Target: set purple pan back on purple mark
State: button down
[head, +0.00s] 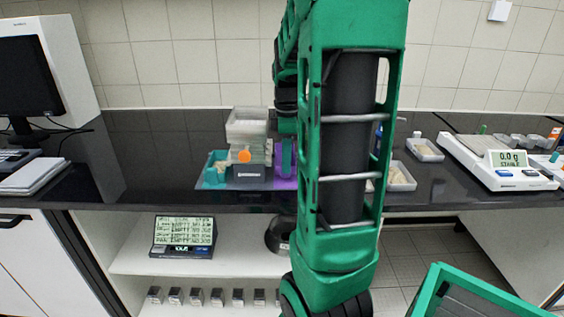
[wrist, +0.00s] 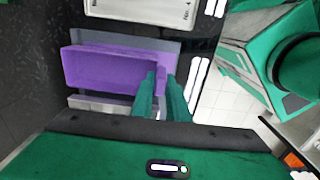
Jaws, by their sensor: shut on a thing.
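The purple pan (wrist: 108,69) is in the wrist view, a box-like piece in the middle left. The green fingers of my gripper (wrist: 161,82) are shut on its right end. A dull grey-purple area (wrist: 150,41) shows behind the pan; I cannot tell whether it is the mark or part of the pan. In the head view, my gripper (head: 286,155) is partly hidden by my arm, beside the sieve stack. A flat purple patch (head: 284,184) lies on the counter below it, probably the purple mark. The gap between pan and counter cannot be judged.
The sieve shaker (head: 249,178) with its pale stack stands just left of my gripper, next to a teal tray (head: 213,172). White trays (head: 400,178) and a balance (head: 496,161) stand to the right. The dark counter (head: 145,180) is clear further left.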

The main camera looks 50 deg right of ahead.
jog(key=shift+f, duration=0.6)
jog(key=c, duration=1.7)
grip_release()
jog(key=shift+r, duration=0.1)
notch_tip(320, 180, up, 13)
jog(key=s+a+f+m, duration=0.4)
jog(key=s+a, duration=0.1)
jog(key=s+a+f+m, duration=0.4)
jog(key=a+f+m, duration=0.1)
jog(key=a, duration=0.1)
jog(key=s+a+f+m, duration=0.4)
jog(key=s+a+m, duration=0.1)
jog(key=shift+s+a+f, duration=0.15)
jog(key=shift+s+a, duration=0.15)
jog(key=shift+s, duration=0.05)
